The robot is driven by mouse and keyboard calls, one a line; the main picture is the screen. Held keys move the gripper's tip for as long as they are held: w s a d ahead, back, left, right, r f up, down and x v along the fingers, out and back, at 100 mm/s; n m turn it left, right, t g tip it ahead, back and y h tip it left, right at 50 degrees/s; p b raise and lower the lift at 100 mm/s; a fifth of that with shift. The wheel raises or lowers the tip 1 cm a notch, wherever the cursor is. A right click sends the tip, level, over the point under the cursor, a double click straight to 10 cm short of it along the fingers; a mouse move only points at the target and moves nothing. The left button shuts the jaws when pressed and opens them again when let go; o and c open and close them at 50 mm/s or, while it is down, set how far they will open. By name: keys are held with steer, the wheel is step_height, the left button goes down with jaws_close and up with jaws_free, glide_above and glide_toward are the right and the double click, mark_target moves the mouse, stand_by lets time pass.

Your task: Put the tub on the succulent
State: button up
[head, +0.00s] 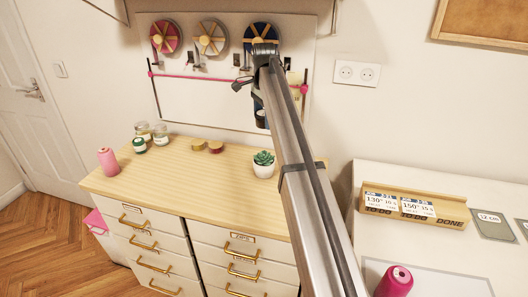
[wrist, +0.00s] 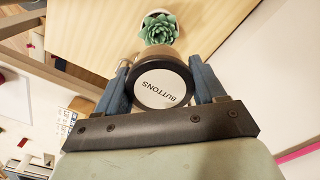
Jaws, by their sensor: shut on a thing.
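A round tub (wrist: 163,88) with a dark rim and a white lid marked "BUTTONS" sits between the two blue fingers of my gripper (wrist: 160,72). The gripper is shut on it. In the head view my gripper (head: 259,100) is in the air above the wooden dresser top, partly hidden by my arm, with a dark part of the tub (head: 261,118) just below it. The succulent (head: 263,161), green in a white pot, stands on the dresser top below the gripper. In the wrist view the succulent (wrist: 159,29) shows beyond the tub, apart from it.
The dresser top (head: 185,172) also holds a pink spool (head: 107,160), several small jars (head: 141,141) at the back left and small round pieces (head: 214,147) at the back. A pegboard (head: 200,100) is behind. A white table (head: 400,180) with a wooden label holder (head: 412,205) is at right.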

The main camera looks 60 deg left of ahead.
mark_target(264, 151)
steer(key=shift+f, duration=5)
steer(key=shift+f, duration=0.1)
steer(key=o, duration=1)
steer(key=shift+o, duration=0.2)
step_height(264, 151, up, 12)
steer(key=shift+r, duration=0.15)
